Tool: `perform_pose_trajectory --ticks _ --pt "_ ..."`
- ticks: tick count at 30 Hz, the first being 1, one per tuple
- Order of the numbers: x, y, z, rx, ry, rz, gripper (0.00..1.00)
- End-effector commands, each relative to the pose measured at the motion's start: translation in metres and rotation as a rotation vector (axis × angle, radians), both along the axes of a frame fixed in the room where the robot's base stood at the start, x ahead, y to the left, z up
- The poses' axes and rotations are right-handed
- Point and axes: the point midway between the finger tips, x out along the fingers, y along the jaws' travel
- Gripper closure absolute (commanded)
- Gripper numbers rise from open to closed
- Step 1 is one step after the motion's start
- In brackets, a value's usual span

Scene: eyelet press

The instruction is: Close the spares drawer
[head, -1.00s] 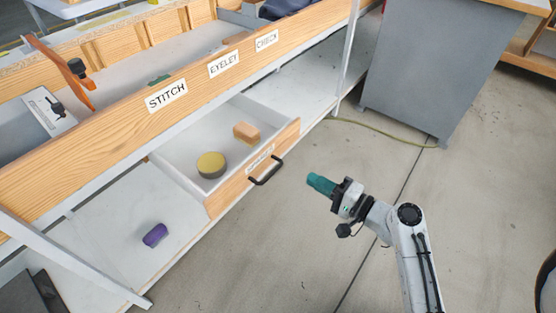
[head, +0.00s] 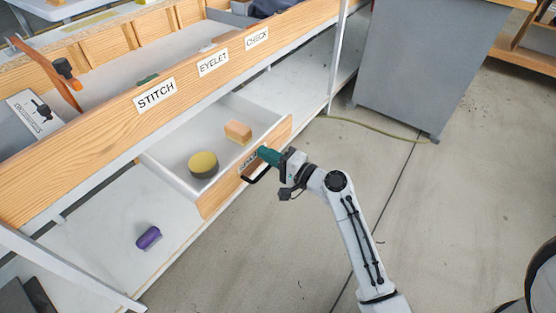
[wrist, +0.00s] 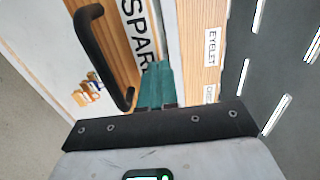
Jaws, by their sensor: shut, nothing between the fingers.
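The spares drawer (head: 207,203) is pulled out below the bench, with a wooden front, white inside and a black bar handle (head: 256,175). Its label shows in part in the wrist view, beside the handle (wrist: 92,50). My gripper (head: 264,153) has teal fingers, shut and empty. The fingertips are at the drawer front, close by the handle and over the label area. In the wrist view the fingers (wrist: 156,85) point at the front beside the handle; I cannot tell whether they touch it. A round yellow-topped tin (head: 203,164) and a tan block (head: 238,132) lie in the drawer.
The bench's wooden rail (head: 100,130) with STITCH, EYELET and CHECK labels runs above the drawer. A purple roll (head: 148,237) lies on the lower shelf. A grey cabinet (head: 410,75) stands at right, with a cable (head: 370,127) on the floor. The floor before the drawer is open.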

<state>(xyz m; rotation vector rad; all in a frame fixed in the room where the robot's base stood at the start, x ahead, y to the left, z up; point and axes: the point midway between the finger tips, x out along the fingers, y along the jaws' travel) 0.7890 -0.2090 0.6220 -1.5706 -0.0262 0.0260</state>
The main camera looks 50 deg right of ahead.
Motion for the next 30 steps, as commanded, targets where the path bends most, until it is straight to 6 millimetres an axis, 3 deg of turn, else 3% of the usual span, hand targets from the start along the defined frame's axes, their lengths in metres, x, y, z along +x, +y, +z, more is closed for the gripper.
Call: perform_pose_trajectory --ticks 17,23,30 --pt "0.010 0.001 0.000 0.000 0.000 0.002 1.00" --pt "0.038 0.002 0.001 -0.001 -0.002 0.005 1.00" --pt "0.097 0.005 0.001 -0.002 -0.003 0.005 1.00"
